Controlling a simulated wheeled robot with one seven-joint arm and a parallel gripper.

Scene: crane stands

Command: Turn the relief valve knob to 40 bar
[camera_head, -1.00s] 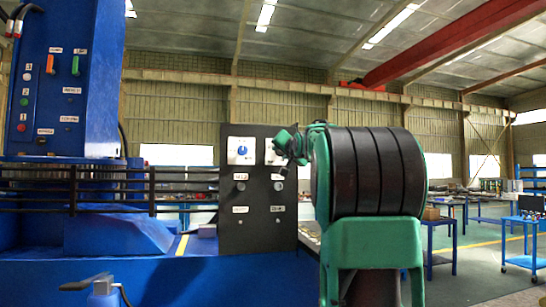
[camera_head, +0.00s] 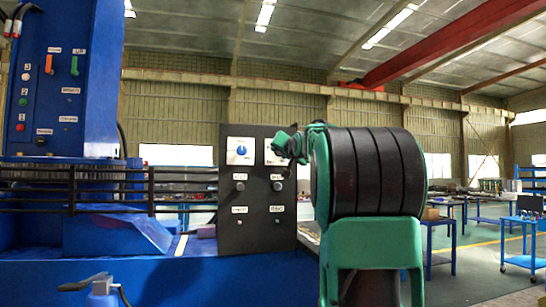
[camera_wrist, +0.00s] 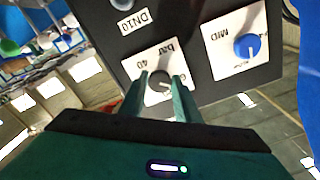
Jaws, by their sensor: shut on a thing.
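The relief valve knob (camera_wrist: 157,76) is a small dark round knob with a white mark, on a white scale plate (camera_wrist: 138,94) marked "40" and "bar". The wrist view shows my gripper (camera_wrist: 163,82) with its two green fingers closed on either side of the knob. The fingers cover part of the scale, and I cannot read the exact setting. In the head view my gripper (camera_head: 288,146) is at the upper right of the dark control panel (camera_head: 258,220). It hides the knob there. My green and black arm fills the right middle.
A blue knob (camera_wrist: 247,46) sits on the neighbouring white plate; it also shows in the head view (camera_head: 241,150). Several small round fittings with labels are lower on the panel. A blue machine column (camera_head: 60,90) and black rails (camera_head: 110,190) stand to the left.

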